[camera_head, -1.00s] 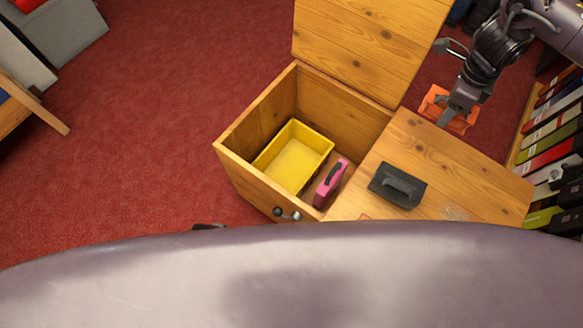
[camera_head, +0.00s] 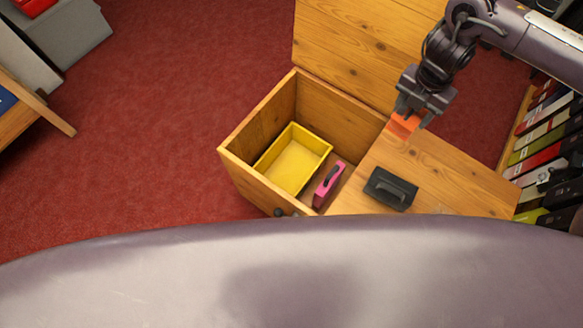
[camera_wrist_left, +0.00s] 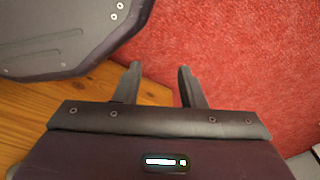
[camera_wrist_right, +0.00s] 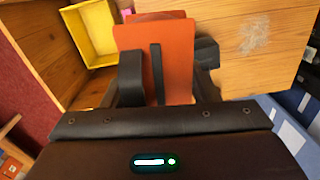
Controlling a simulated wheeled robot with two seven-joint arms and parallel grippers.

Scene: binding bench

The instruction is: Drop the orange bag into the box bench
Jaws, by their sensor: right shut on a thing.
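The orange bag (camera_head: 404,125) is in my right gripper (camera_head: 424,108), above the far edge of the bench's closed top. The bag (camera_wrist_right: 180,55) fills the middle of the right wrist view, between the fingers (camera_wrist_right: 145,77). The box bench (camera_head: 240,172) has its left lid raised and its compartment open. Inside stand a yellow tray (camera_head: 326,139) and, to its right, a pink case (camera_head: 328,184). My left gripper is open and empty in the left wrist view (camera_wrist_left: 158,85), over the red floor and beside wood; it is outside the head view.
A dark trowel-like tool (camera_head: 390,189) lies on the bench's closed top (camera_head: 440,165). The raised lid (camera_head: 360,45) stands behind the compartment. A shelf of binders (camera_head: 545,135) is at the right. Red carpet (camera_head: 170,120) is clear at the left.

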